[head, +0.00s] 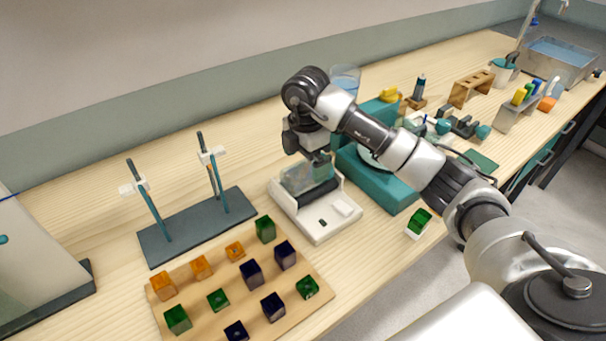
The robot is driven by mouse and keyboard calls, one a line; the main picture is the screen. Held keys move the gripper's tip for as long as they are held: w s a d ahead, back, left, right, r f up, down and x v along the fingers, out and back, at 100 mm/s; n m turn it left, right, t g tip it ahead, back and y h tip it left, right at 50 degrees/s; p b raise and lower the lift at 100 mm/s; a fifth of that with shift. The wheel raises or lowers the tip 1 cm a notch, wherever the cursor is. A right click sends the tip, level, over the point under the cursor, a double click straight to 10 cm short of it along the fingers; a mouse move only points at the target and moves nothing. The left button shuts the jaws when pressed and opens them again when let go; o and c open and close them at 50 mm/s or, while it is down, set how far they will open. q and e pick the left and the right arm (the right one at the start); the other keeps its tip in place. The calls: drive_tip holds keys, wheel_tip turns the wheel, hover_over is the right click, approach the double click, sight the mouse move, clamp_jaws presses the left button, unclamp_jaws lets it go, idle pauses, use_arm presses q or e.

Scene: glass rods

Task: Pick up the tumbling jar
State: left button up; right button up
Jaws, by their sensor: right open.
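The tumbling jar (299,182) appears as a clear, greenish box-like vessel lying in the dark cradle of a white machine (316,226) near the middle of the bench. My right gripper (318,163) points down at the jar from above, with its fingers at the jar's upper right part. It is open. The fingers overlap the jar in the picture, and I cannot tell whether they touch it. The gripper hides part of the jar's top. My left gripper is not in view.
A teal machine (384,188) stands close to the right, under my right arm. A rack with two rods (198,228) stands left, and a wooden board with coloured blocks (210,318) lies in front. A small green-topped block (419,222) sits near the front edge.

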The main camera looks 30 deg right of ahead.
sight(304, 164)
drive_tip(key=shift+w+f+p, duration=0.15)
drive_tip(key=shift+f+p, duration=0.3)
drive_tip(key=shift+f, duration=1.9)
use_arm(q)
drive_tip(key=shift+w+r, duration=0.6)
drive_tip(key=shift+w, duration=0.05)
use_arm(e)
drive_tip(key=c, duration=1.1)
drive_tip(key=shift+r, duration=0.1)
